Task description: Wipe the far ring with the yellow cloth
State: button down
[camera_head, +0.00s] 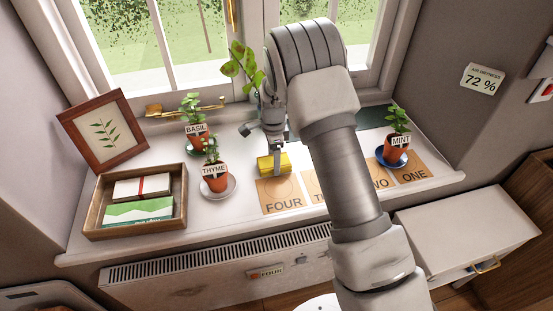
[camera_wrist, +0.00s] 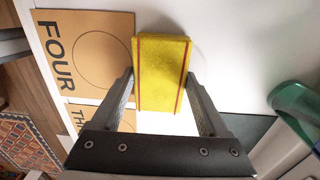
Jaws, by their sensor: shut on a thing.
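My gripper (camera_head: 277,150) is shut on a yellow cloth (camera_head: 273,165), a folded block with red edge lines in the wrist view (camera_wrist: 163,75). Its fingers (camera_wrist: 160,88) press on the two sides of it. The cloth is at the back edge of the card marked FOUR (camera_head: 281,195), over the white sill; whether it touches the sill I cannot tell. The FOUR card shows a thin printed circle (camera_wrist: 75,60), partly visible in the head view.
Potted THYME (camera_head: 214,180) and BASIL (camera_head: 197,135) stand left of the cloth. MINT (camera_head: 397,150) stands at the right. A wooden tray (camera_head: 98,222) and a leaning picture frame (camera_head: 101,140) are at the left. A green object (camera_wrist: 300,100) is at the wrist view's right.

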jog(key=shift+w+a+r, duration=0.1)
jog(key=shift+w+a, duration=0.1)
jog(key=shift+w, duration=1.15)
jog(key=shift+w+a+r, duration=0.1)
jog(key=shift+w+a, duration=0.1)
jog(key=shift+w, duration=1.15)
jog(key=shift+f, duration=0.15)
jog(key=shift+s+d+f+p, duration=0.15)
jog(key=shift+s+d, duration=0.15)
jog(key=shift+s, duration=1.25)
jog(key=shift+s+d+r+p, duration=0.15)
jog(key=shift+s+d, duration=0.15)
jog(key=shift+s, duration=1.2)
jog(key=shift+s+d+f, duration=0.1)
jog(key=shift+s+f, duration=0.05)
jog(key=shift+s, duration=0.45)
jog(key=shift+s+d+f, duration=0.1)
jog(key=shift+s+f, duration=0.05)
jog(key=shift+s, duration=0.4)
jog(key=shift+w+r+p, duration=0.1)
jog(key=shift+r+p, duration=2.2)
jog(key=shift+r, duration=0.95)
jog(key=shift+r, duration=0.1)
